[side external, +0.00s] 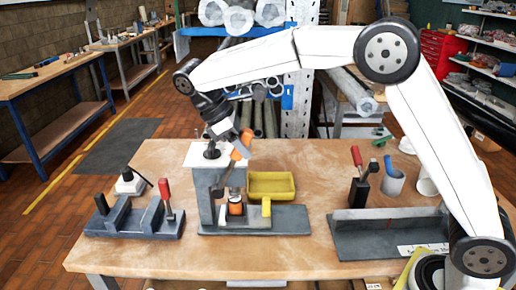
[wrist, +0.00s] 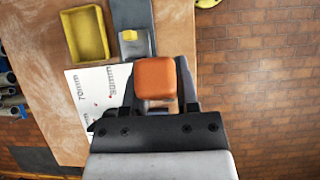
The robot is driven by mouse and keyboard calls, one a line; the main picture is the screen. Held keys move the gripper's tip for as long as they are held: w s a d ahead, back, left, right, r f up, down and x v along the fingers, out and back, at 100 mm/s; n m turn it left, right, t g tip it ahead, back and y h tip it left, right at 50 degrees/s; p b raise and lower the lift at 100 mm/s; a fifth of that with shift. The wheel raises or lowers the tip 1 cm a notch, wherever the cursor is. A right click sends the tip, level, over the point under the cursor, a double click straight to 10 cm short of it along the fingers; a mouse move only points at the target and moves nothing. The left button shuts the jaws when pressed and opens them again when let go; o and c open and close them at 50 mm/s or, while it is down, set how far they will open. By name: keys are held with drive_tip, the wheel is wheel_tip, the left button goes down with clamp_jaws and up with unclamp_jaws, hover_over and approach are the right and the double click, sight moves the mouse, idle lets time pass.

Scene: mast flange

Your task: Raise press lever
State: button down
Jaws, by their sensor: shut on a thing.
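The press (side external: 206,196) stands mid-table with a grey column, a dark base and a white top plate. Its lever ends in an orange grip (side external: 242,146), which is raised near the height of the top plate. My gripper (side external: 236,141) is shut on this grip. In the wrist view the orange grip (wrist: 155,78) sits between the two fingers of my gripper (wrist: 157,84). An orange part (side external: 236,209) sits low on the press base, below the ram. The lever's arm is mostly hidden in the wrist view.
A yellow tray (side external: 271,184) stands behind the press base, and a yellow post (side external: 266,207) rises from the base. A dark fixture with a red handle (side external: 166,190) is at left. A grey angled fixture (side external: 388,235) and cups are at right.

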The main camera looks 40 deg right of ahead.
drive_tip(key=shift+w+a+r+g+h, duration=0.3)
drive_tip(key=shift+w+a+g+h, duration=0.1)
drive_tip(key=shift+w+a, duration=0.1)
drive_tip(key=shift+c, duration=1.8)
unclamp_jaws()
drive_tip(key=shift+s+d, duration=0.15)
